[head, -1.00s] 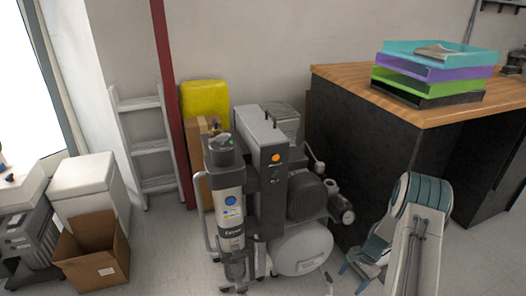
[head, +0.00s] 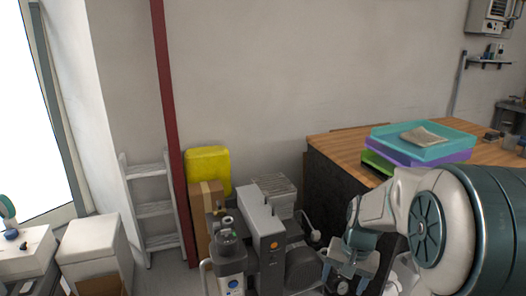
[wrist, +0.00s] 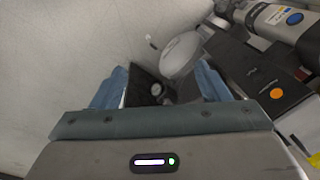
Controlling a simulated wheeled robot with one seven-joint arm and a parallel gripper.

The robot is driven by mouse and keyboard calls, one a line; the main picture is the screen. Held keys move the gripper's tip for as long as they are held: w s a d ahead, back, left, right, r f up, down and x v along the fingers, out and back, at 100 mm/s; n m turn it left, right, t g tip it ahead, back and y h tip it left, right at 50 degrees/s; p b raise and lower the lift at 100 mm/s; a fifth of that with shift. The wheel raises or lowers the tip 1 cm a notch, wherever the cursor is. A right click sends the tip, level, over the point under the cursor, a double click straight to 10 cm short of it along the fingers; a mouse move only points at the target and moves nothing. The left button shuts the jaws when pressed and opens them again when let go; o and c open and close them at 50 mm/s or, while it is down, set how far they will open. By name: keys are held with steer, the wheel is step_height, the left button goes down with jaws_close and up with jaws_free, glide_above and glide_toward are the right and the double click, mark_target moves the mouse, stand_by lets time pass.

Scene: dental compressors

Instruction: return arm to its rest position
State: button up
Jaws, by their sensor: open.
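My gripper (head: 350,272) shows at the lower right of the head view, in front of the dental compressor (head: 262,225) and the dark side of the wooden-topped cabinet. In the wrist view my gripper (wrist: 160,82) has its two blue-grey fingers spread apart, with nothing between them but the view of the floor and machine parts beyond. The compressor also shows in the wrist view (wrist: 262,82) at the upper right, with its orange button and a white rounded tank. My arm covers part of the cabinet and the compressor's right side.
The wooden worktop (head: 335,147) holds stacked trays (head: 425,140) close behind my arm. A yellow case (head: 208,168) on a cardboard box, a grey ladder (head: 153,212) and a red post (head: 172,120) stand left of the compressor. A white bin (head: 92,245) is further left.

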steer(key=s+a+r+n+t+p, duration=0.1)
steer(key=s+r+p, duration=0.4)
steer(key=r, duration=0.5)
steer(key=s+a+r+n+t+h+p, duration=0.1)
steer(key=s+a+r+n+p, duration=0.2)
steer(key=s+r+p, duration=0.3)
steer(key=s+r, duration=0.4)
steer(key=r, duration=0.1)
steer(key=shift+a+n+p, duration=0.3)
steer(key=shift+a+n, duration=0.05)
steer(key=shift+n, duration=0.05)
steer(key=shift+w, duration=0.1)
